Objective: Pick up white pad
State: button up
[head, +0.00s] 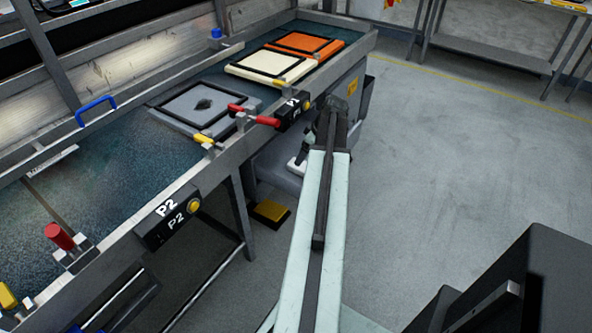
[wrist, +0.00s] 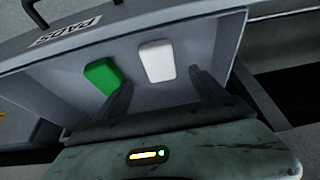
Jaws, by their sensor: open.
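The white pad (wrist: 157,60) is a small rounded block lying in a grey bin (wrist: 65,88) labelled PADS, in the wrist view. A green pad (wrist: 103,75) lies to its left, apart from it. My gripper (wrist: 161,78) is open, with one dark finger below the green pad and the other to the lower right of the white pad. Nothing is held between the fingers. In the head view my arm reaches to the bin (head: 277,172) below the conveyor edge; a small white patch shows there, partly hidden by my arm.
A conveyor (head: 120,165) runs along the left, carrying a grey framed tray (head: 178,103), a cream one (head: 262,72) and an orange one (head: 318,43). A yellow pedal (head: 271,211) is on the floor. The floor at right is open, with a metal table (head: 490,55) behind.

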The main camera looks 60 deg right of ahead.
aim_at(300, 170)
jog(key=shift+b+x, duration=3.7)
jog(key=shift+x, duration=0.25)
jog(key=shift+s+r, duration=0.15)
jog(key=shift+s, duration=0.05)
jog(key=c, duration=1.4)
